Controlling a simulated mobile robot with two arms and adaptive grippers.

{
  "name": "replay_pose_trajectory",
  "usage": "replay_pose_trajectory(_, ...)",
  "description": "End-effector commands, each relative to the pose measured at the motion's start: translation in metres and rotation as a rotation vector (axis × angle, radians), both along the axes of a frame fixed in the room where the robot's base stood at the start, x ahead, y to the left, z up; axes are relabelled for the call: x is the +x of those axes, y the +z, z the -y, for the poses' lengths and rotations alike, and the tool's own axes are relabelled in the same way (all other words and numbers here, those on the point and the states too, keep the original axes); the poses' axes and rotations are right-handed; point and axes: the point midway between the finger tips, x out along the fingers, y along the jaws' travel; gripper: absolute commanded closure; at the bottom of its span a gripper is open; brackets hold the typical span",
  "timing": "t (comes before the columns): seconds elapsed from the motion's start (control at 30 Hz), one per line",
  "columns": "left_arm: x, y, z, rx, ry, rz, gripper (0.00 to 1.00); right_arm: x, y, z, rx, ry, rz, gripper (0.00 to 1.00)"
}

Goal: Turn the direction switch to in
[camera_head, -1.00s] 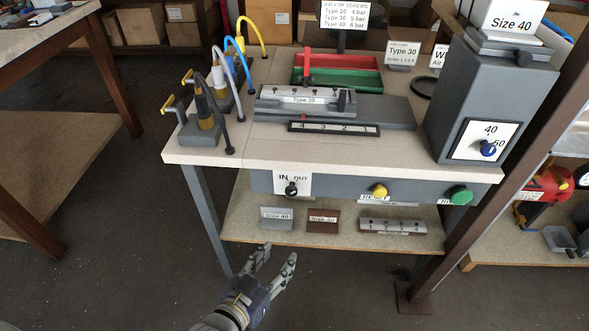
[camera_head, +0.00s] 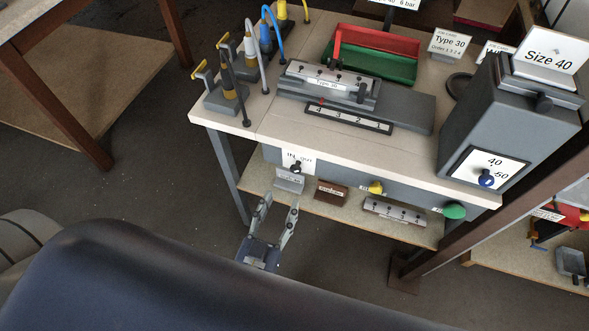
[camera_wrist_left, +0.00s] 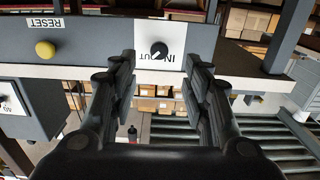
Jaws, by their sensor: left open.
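The direction switch (camera_head: 295,167) is a small black knob on a white plate marked IN and OUT, at the left of the table's front panel. In the left wrist view the knob (camera_wrist_left: 158,51) appears upside down with its plate, between my fingertips in the picture. Which mark it points to I cannot tell for sure. My left gripper (camera_head: 280,203) is open and empty, below and in front of the switch, its fingers pointing up towards it. It also shows in the left wrist view (camera_wrist_left: 159,62), fingers apart on either side. My right gripper is out of view.
A yellow RESET button (camera_head: 376,187) and a green button (camera_head: 454,211) sit further right on the panel. A lower shelf (camera_head: 335,215) with labelled blocks lies beneath. A grey box with a blue knob (camera_head: 486,179) stands at the table's right.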

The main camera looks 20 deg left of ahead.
Motion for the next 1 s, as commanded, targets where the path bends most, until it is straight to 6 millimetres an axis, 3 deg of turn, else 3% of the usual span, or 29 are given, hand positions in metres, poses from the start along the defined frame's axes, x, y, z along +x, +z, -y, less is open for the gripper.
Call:
replay_pose_trajectory(0.3,0.059,0.002,0.002,-0.001,0.0,0.003,0.56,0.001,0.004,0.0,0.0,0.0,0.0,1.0)
replay_pose_trajectory(0.5,0.086,0.001,0.003,-0.001,0.0,0.002,0.56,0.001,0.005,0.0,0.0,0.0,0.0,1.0)
replay_pose_trajectory(0.97,0.098,0.0,0.003,-0.001,-0.001,-0.001,0.56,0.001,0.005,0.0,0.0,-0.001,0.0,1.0)
replay_pose_trajectory(1.0,0.097,0.0,0.003,-0.001,-0.001,-0.001,0.65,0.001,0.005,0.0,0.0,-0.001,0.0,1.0)
